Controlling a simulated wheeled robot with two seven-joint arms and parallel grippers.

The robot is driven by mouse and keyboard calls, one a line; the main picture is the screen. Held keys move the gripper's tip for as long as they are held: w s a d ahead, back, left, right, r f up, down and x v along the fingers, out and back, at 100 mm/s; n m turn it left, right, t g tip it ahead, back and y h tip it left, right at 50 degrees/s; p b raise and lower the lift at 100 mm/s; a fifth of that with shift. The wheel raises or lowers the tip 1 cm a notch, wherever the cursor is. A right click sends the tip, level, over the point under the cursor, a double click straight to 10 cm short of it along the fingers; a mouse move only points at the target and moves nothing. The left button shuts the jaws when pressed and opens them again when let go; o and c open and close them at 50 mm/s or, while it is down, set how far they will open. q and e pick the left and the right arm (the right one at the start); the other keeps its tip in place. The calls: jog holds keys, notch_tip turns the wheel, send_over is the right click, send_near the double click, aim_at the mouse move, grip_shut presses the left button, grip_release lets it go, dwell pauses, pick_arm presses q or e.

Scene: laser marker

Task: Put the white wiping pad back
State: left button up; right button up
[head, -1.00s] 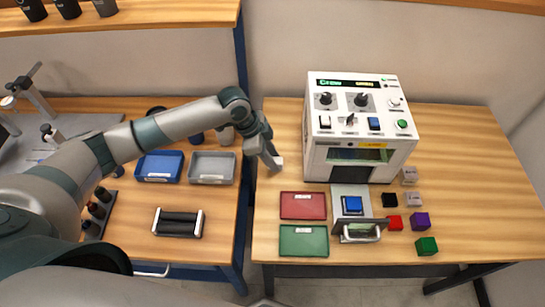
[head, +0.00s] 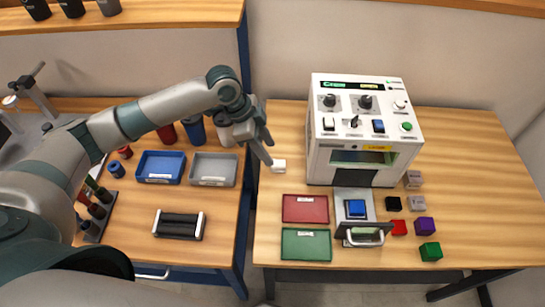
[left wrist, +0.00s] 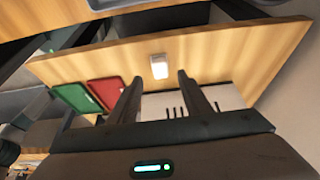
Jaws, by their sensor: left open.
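The white wiping pad (head: 279,166) lies on the right table, behind the red tray and left of the laser marker (head: 362,135). In the left wrist view the pad (left wrist: 159,67) lies on the wood beyond my fingertips, apart from them. My left gripper (head: 267,150) is just above and to the left of the pad, fingers open and empty. It also shows in the left wrist view (left wrist: 157,82). My right gripper is not in view.
A red tray (head: 305,208) and a green tray (head: 306,244) sit in front. A drawer with a blue block (head: 355,208) sticks out of the marker. Several small cubes lie to its right. Blue (head: 160,167) and grey (head: 213,170) trays stand on the left table, across a gap.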

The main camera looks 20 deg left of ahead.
pick_arm(q)
jog(key=v, duration=0.6)
jog(key=shift+b, duration=0.4)
jog(key=shift+f, duration=0.1)
dwell(0.3)
dwell(0.7)
